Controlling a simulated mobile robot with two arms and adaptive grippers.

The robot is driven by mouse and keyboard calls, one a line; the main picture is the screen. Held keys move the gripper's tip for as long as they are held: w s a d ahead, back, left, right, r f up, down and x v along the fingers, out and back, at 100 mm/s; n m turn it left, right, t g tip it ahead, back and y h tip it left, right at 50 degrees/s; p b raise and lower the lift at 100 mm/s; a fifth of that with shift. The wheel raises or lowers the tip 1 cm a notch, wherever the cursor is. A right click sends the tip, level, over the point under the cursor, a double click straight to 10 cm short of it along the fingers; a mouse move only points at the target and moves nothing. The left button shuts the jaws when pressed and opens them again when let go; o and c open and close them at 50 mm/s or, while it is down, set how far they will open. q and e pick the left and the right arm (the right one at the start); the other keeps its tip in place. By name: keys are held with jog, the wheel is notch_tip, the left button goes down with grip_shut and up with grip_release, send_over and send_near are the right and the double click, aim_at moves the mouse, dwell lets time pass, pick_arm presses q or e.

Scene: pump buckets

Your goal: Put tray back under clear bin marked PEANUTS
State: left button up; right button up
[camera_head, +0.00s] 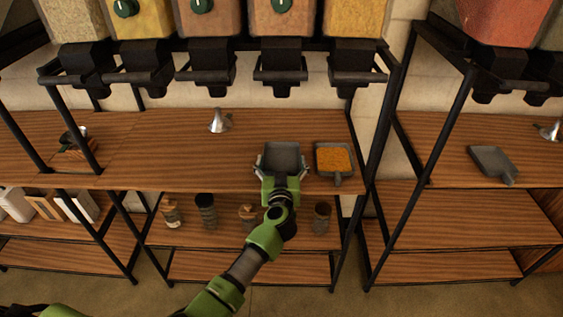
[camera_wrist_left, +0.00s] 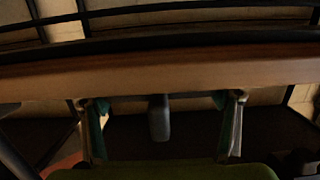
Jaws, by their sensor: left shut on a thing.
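A grey tray (camera_head: 284,157) is at the front edge of the middle wooden shelf, below the row of clear bins, and looks empty. My left gripper (camera_head: 281,173) is at its near side with a finger on either side, shut on the tray. In the left wrist view a dark grey piece, apparently the tray's handle (camera_wrist_left: 159,118), shows between the two fingers, below the shelf edge (camera_wrist_left: 160,75). No PEANUTS label can be read on the bins, such as the one with tan contents (camera_head: 283,17). My right gripper is out of view.
A tray of orange contents (camera_head: 334,160) stands close to the right. A metal funnel (camera_head: 219,121) is behind, to the left. Black dispensers (camera_head: 281,66) hang above the shelf. Several jars (camera_head: 207,211) stand on the shelf below. Another grey tray (camera_head: 494,163) lies on the right rack.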

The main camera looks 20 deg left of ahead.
pick_arm(q)
jog(key=shift+f, duration=0.3)
jog(key=o, duration=1.2)
jog(key=shift+o, duration=0.2)
jog(key=shift+s, duration=0.15)
